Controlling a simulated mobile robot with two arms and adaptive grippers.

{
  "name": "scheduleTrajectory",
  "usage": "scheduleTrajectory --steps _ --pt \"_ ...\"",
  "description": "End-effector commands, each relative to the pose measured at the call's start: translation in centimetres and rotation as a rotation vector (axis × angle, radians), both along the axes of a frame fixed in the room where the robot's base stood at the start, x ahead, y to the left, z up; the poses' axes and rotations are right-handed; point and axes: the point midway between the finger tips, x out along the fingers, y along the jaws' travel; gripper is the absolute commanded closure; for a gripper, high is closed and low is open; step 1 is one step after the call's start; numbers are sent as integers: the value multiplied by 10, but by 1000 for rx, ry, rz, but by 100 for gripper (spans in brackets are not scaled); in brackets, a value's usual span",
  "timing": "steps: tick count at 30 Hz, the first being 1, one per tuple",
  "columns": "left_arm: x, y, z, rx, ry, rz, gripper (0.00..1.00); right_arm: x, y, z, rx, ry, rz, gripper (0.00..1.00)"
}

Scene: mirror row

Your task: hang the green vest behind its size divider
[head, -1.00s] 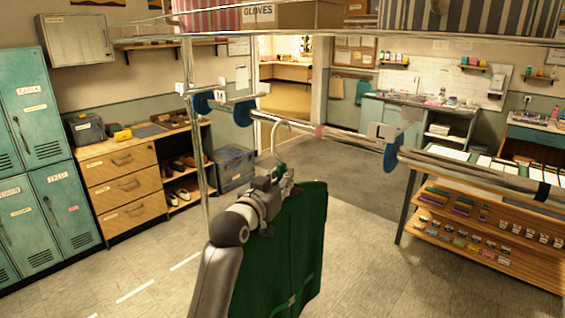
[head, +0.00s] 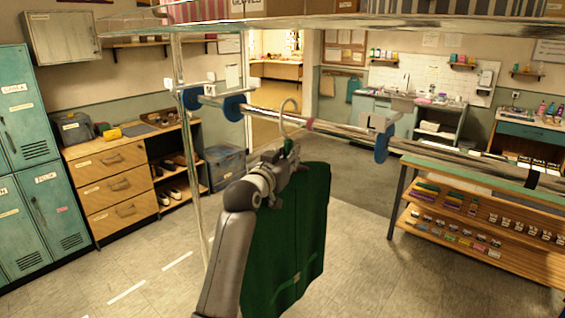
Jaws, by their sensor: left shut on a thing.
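My left gripper (head: 282,163) is shut at the top of the green vest (head: 296,235), around the lower part of its hanger. The vest hangs down below and right of the gripper. The pale hanger hook (head: 289,108) rises above the gripper to the height of the metal rail (head: 345,131); I cannot tell whether it touches the rail. Blue dividers sit on the rail: two at the left, one of them here (head: 233,107), and one to the right (head: 382,146) with a white tag (head: 378,122). The tags' writing is not legible. My right gripper is not in view.
A shelf with a clear edge (head: 330,22) runs above the rail. A rack upright (head: 194,160) stands left of my arm. A wooden display shelf (head: 480,235) stands at the right, a drawer cabinet (head: 110,185) at the left. The floor between is clear.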

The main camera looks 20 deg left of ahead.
Motion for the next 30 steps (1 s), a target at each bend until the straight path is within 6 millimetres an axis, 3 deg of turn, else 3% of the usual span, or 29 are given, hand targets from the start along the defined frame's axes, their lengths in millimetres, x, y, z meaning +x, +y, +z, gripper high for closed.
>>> scheduleTrajectory --steps 12,21,30 --pt "30 -11 -2 0 -2 0 100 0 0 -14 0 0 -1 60" --pt "29 -10 -25 1 -3 1 100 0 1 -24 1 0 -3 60" --pt "29 -10 -33 1 -4 1 100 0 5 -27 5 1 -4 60"
